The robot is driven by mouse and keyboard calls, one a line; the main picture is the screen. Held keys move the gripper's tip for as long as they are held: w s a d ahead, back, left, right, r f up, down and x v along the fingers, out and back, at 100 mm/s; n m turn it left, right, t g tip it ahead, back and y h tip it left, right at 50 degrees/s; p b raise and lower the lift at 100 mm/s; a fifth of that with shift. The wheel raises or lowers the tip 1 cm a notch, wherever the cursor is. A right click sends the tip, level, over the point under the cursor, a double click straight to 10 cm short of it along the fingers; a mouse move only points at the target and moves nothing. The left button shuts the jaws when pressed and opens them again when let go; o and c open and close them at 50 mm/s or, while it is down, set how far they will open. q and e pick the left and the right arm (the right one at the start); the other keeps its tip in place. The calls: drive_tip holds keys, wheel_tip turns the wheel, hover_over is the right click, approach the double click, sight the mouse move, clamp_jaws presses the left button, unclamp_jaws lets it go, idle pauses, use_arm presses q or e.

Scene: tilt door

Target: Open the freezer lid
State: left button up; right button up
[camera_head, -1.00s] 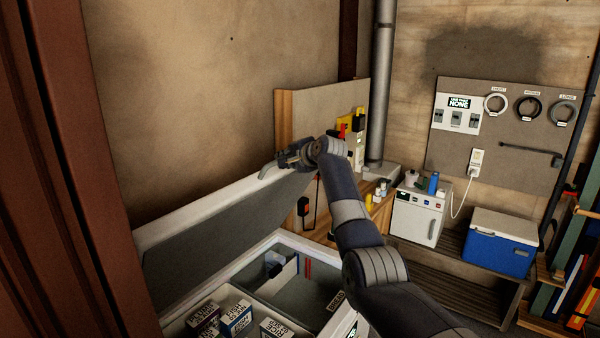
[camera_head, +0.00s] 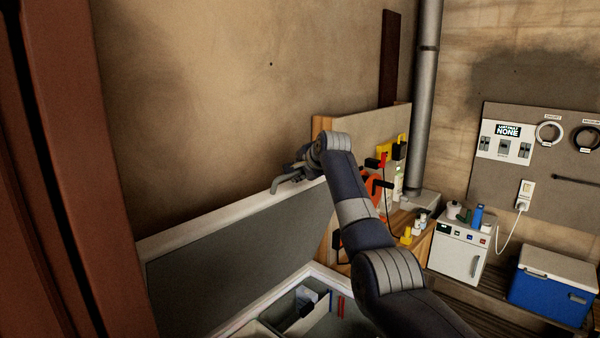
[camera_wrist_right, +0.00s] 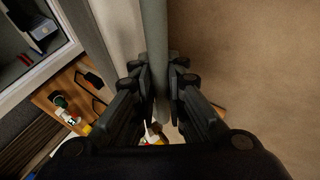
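The freezer lid (camera_head: 238,262) stands tilted steeply up by the wall, its grey inner panel and pale rim facing the head camera. The open freezer (camera_head: 325,272) is below it, with part of its inside showing at the bottom of the head view. My right gripper (camera_head: 292,172) is at the lid's top edge, around the grey handle (camera_head: 278,187). In the right wrist view the handle (camera_wrist_right: 154,30) runs between the fingers of my right gripper (camera_wrist_right: 160,75), which close in on it from both sides. My left gripper is not in view.
A wooden-sided panel (camera_head: 322,125) stands right of the lid, with bottles and tools near it. A white box (camera_head: 459,255) and a blue cooler (camera_head: 548,292) are at the right. The wall (camera_head: 200,110) is close behind the lid.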

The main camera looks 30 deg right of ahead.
drive_tip(key=o, duration=0.4)
drive_tip(key=shift+a+f, duration=0.1)
drive_tip(key=shift+f, duration=0.15)
drive_tip(key=shift+s+r, duration=0.25)
drive_tip(key=shift+r, duration=0.1)
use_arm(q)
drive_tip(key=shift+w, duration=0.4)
use_arm(e)
drive_tip(key=v, duration=1.1)
drive_tip(key=shift+s, duration=0.15)
